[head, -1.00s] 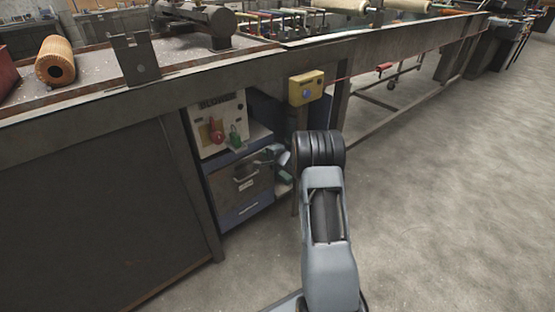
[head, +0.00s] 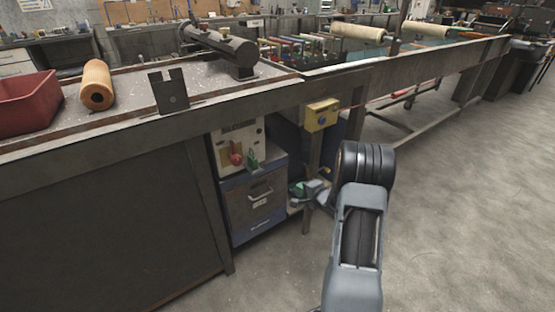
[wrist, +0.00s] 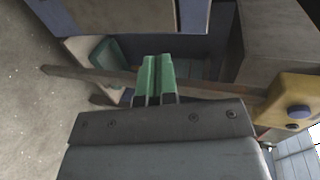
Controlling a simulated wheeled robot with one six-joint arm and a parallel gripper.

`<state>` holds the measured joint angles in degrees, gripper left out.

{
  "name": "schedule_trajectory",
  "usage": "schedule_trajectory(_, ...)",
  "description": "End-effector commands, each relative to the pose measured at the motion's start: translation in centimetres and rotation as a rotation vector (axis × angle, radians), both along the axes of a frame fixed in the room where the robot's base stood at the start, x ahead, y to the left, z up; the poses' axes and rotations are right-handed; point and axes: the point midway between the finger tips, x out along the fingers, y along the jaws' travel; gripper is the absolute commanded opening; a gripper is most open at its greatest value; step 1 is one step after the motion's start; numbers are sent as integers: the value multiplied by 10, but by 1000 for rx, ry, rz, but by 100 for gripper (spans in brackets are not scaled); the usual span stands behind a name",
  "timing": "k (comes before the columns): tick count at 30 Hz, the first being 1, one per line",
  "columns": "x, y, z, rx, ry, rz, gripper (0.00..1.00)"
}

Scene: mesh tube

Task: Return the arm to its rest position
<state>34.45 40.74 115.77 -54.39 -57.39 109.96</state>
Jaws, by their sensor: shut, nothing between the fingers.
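My gripper (wrist: 158,80) shows in the wrist view with its two green fingers side by side and shut, with nothing between them. It points toward the space under the bench, where a teal object (wrist: 108,52) lies beyond the fingers. In the head view my grey arm with a black ribbed joint rises at the lower right, in front of the bench.
A yellow box with a blue button (head: 321,115) is on the bench (head: 190,125) front; it also shows close at right in the wrist view (wrist: 295,92). A drawer cabinet (head: 258,195) stands underneath. A red bin (head: 28,103) and orange roll (head: 97,85) are on top. Floor at right is clear.

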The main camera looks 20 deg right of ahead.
Motion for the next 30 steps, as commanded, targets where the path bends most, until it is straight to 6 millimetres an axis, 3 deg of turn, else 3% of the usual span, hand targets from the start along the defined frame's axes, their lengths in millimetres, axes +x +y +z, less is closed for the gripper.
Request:
schedule_trajectory(5, -1, 1, 8, -21, 3, 1, 0)
schedule_trajectory(8, 3, 5, 40, -119, 19, -8, 0)
schedule_trajectory(11, 5, 12, 100, -310, 64, -22, 0)
schedule_trajectory(14, -3, 25, 175, -550, 151, -21, 0)
schedule_trajectory(18, -39, 56, 275, -846, 326, 53, 0)
schedule_trajectory(21, -78, 84, 334, -993, 449, 173, 0)
schedule_trajectory(24, -122, 114, 378, -1089, 543, 342, 0)
schedule_trajectory(30, -198, 163, 432, -1174, 618, 694, 0)
